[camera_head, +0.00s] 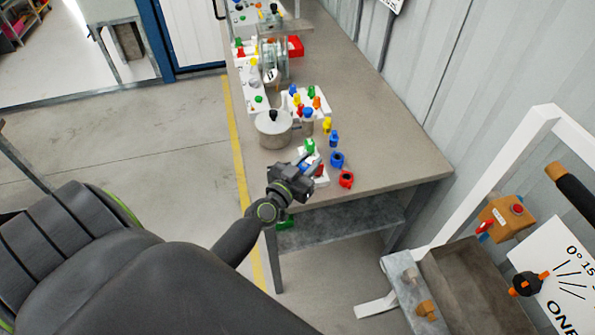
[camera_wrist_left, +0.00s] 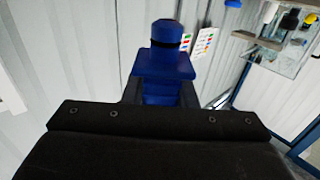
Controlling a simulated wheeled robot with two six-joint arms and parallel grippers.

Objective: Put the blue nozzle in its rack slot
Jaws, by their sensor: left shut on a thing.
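A blue nozzle (camera_wrist_left: 165,64) with a square block and a dark-banded round tip stands up between the fingers of my left gripper (camera_wrist_left: 162,95) in the left wrist view. The gripper is shut on it. In the head view my left gripper (camera_head: 306,168) is over the near end of the workbench, and the nozzle is too small and covered to make out clearly. A white rack (camera_head: 322,104) with several coloured pieces stands farther back on the bench. I cannot tell which slot is the blue one. My right gripper is not in view.
On the bench (camera_head: 400,163), a metal pot (camera_head: 273,135) stands left of the rack. A blue ring (camera_head: 337,159), a red ring (camera_head: 346,179) and a small blue piece (camera_head: 334,138) are right of my gripper. The bench's right side is clear.

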